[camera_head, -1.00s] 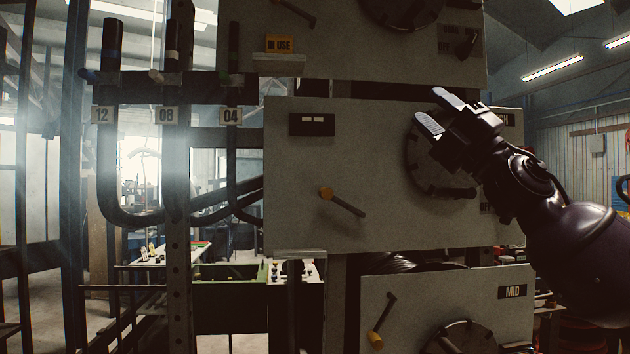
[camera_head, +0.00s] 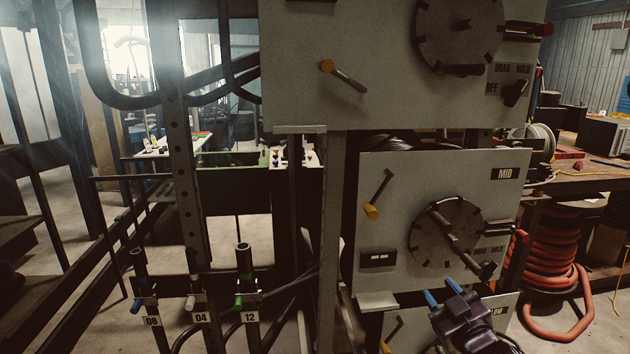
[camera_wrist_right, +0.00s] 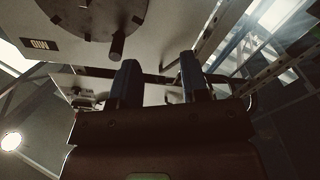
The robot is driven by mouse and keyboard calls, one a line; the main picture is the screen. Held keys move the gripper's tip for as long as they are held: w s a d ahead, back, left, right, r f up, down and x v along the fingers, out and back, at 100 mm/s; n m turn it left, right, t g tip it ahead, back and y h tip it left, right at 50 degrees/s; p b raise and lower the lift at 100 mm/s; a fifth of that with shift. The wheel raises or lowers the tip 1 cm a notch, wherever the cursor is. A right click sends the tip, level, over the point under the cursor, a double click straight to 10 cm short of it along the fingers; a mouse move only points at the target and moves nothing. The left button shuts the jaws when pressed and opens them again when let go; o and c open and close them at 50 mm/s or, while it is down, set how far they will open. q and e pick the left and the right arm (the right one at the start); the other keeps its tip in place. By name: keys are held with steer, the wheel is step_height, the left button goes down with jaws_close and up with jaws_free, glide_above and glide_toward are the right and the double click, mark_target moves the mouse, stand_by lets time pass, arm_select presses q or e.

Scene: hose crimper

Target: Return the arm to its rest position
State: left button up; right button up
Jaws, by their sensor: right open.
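My right gripper (camera_head: 443,297) is at the lower right of the head view, in front of the lower part of the MID panel (camera_head: 400,218). Its two blue-tipped fingers are apart with nothing between them. In the right wrist view the two fingers (camera_wrist_right: 158,82) also stand apart and empty, with the MID panel's round dial (camera_wrist_right: 95,12) above them. The rest of my right arm is mostly below the frame. My left gripper is in neither view.
An upper panel (camera_head: 300,60) with a dial and an OFF switch (camera_head: 514,92) is above. Hose ends tagged 08, 04 and 12 (camera_head: 245,280) stand at lower left. A coiled red hose (camera_head: 552,262) lies at right beside a bench. Part of a LOW panel shows below.

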steer(key=s+d+f+m+g+h, duration=0.1)
steer(key=s+f+m+g+h, duration=0.1)
steer(key=s+f, duration=1.1)
steer(key=s+d+f+m+g+h, duration=0.1)
steer(key=s+f+m+g, duration=0.3)
steer(key=s+f, duration=0.9)
steer(key=shift+s+d+f+h, duration=0.15)
steer(key=shift+s+d+h, duration=0.25)
steer(key=shift+s+d, duration=0.1)
